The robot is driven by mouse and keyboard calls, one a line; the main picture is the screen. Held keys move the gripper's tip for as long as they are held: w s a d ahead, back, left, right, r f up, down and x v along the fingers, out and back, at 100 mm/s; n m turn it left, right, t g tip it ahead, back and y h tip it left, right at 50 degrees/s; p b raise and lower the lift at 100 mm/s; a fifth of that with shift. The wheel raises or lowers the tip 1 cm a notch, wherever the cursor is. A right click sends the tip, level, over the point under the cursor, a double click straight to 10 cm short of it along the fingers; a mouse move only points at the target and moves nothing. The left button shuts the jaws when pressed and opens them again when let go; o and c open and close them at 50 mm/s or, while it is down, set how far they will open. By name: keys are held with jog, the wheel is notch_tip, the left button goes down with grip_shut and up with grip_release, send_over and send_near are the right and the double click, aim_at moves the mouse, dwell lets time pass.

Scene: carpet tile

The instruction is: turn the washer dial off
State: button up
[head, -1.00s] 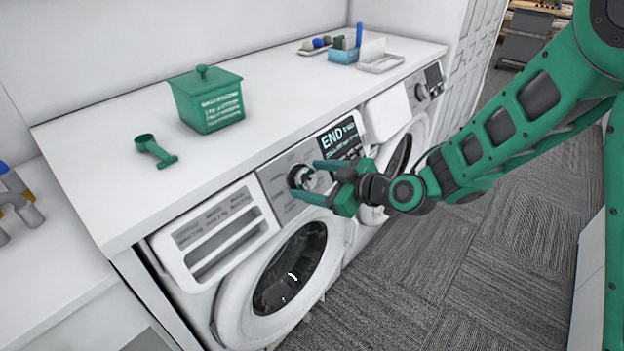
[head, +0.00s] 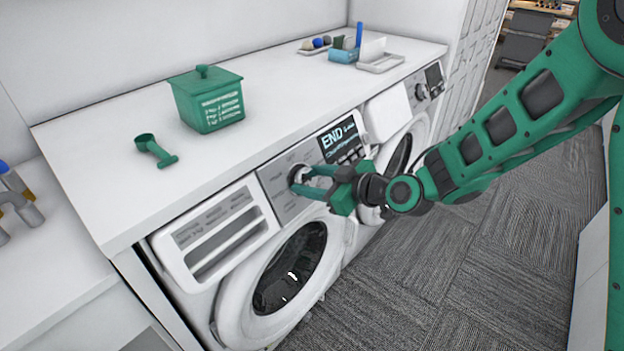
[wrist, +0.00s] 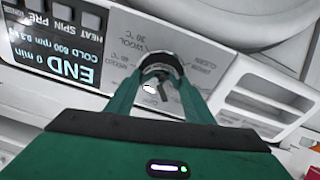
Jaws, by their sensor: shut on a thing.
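The washer (head: 222,240) stands under the white counter at the left, its display (head: 342,138) reading END. The washer dial (head: 297,173) is on its front panel, left of the display. It also shows in the wrist view (wrist: 160,62), where labels such as WOOL and 30 °C surround it. My gripper (head: 304,181) reaches in from the right and is shut on the dial, one green finger on each side. The wrist view shows both fingertips (wrist: 160,85) at the dial's sides. The fingers partly hide the dial, and I cannot tell which label its mark points to.
A second machine (head: 408,122) stands to the right. On the counter (head: 120,205) are a green lidded box (head: 207,98), a green scoop (head: 153,150) and a blue holder (head: 343,56) by a white tray (head: 380,62). Grey carpet (head: 480,250) in front is clear.

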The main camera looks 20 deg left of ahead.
jog(key=m, duration=0.4)
jog(key=shift+w+d+r+t, duration=0.15)
jog(key=shift+w+r+t, duration=0.05)
jog(key=shift+w+t, duration=0.1)
jog(key=shift+m+h, duration=0.3)
jog(key=shift+m, duration=1.6)
jog(key=shift+w+d, duration=0.1)
jog(key=o, duration=1)
jog(key=shift+o, duration=0.2)
jog(key=shift+s, duration=0.25)
jog(key=v, duration=1)
jog(key=shift+d, duration=0.3)
